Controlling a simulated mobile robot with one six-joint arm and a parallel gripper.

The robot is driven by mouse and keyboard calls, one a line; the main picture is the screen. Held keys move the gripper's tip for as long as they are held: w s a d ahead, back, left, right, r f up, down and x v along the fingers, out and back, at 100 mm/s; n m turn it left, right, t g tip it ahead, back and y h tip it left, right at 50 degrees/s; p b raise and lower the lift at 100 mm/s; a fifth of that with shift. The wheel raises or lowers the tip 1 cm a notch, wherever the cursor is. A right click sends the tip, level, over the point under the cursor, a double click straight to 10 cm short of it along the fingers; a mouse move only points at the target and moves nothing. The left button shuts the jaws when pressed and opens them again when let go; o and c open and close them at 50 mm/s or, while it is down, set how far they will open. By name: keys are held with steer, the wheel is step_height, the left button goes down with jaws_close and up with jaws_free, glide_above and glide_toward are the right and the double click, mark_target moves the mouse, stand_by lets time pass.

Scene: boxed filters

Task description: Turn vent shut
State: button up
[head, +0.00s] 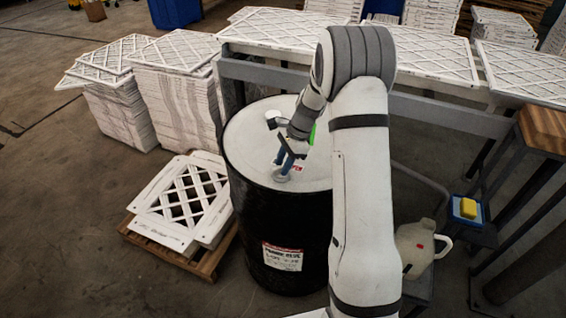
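A black drum (262,215) with a pale top stands in the middle of the head view. A small grey round fitting, which looks like the vent (281,176), sits on the drum's top. Red lettering (297,168) shows beside it, partly hidden and too small to read fully. My gripper (280,168) points down at the fitting, its two blue fingers a little apart. One fingertip overlaps the fitting in the picture. I cannot tell whether the fingers touch or grip it. The vent's turn position is not clear.
A round white cap (273,115) is at the back of the drum top. A pallet (205,262) with filters stands left. A long bench (440,112) with filters runs behind. A jug (420,248) and a yellow block (468,208) are right. Floor at front left is clear.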

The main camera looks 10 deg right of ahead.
steer(key=shift+a+f, duration=0.1)
steer(key=shift+f, duration=0.2)
jaws_close()
